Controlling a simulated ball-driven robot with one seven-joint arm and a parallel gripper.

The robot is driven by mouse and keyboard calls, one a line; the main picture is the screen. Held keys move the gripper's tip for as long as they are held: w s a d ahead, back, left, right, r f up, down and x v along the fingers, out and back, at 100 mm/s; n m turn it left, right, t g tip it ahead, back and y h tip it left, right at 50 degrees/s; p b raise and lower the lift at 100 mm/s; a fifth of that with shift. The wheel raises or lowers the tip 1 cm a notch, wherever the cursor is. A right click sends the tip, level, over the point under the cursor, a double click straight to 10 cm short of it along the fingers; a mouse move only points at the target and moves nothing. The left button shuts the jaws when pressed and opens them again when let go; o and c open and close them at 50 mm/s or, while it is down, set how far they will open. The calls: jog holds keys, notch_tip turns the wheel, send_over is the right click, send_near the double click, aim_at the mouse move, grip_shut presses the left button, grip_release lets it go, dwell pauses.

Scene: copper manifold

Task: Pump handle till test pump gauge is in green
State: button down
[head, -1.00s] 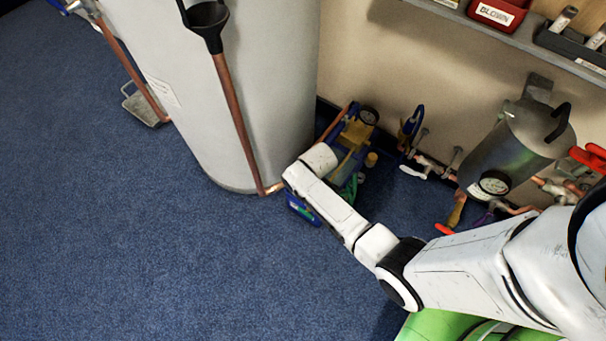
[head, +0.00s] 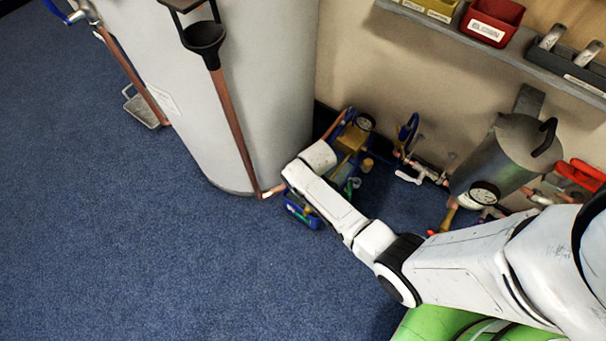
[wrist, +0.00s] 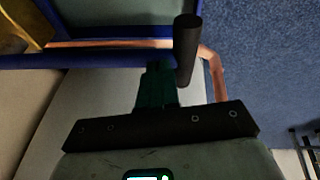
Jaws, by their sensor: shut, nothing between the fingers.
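The blue test pump (head: 296,213) stands on the floor by the wall, right of the grey cylinder, partly hidden by my arm. Its round gauge (head: 365,121) faces up at the far end; the needle and any green zone are too small to read. In the wrist view a blue bar (wrist: 90,61) runs across and meets a black cylindrical grip (wrist: 187,50), which looks like the pump handle. My gripper (wrist: 157,68) is shut and empty, its dark green fingers close together beside the bar and grip. I cannot tell whether they touch. In the head view my arm hides the gripper.
The large grey cylinder (head: 250,100) stands close on the left with copper pipe (head: 232,130) along it. A metal vessel with a gauge (head: 485,193) and valves stands right. A shelf (head: 480,45) with bins is above. Open blue carpet (head: 130,240) lies left.

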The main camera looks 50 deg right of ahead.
jog(key=p+v, duration=0.4)
jog(key=v, duration=0.6)
jog(key=shift+a+r, duration=0.25)
jog(key=shift+d, duration=0.1)
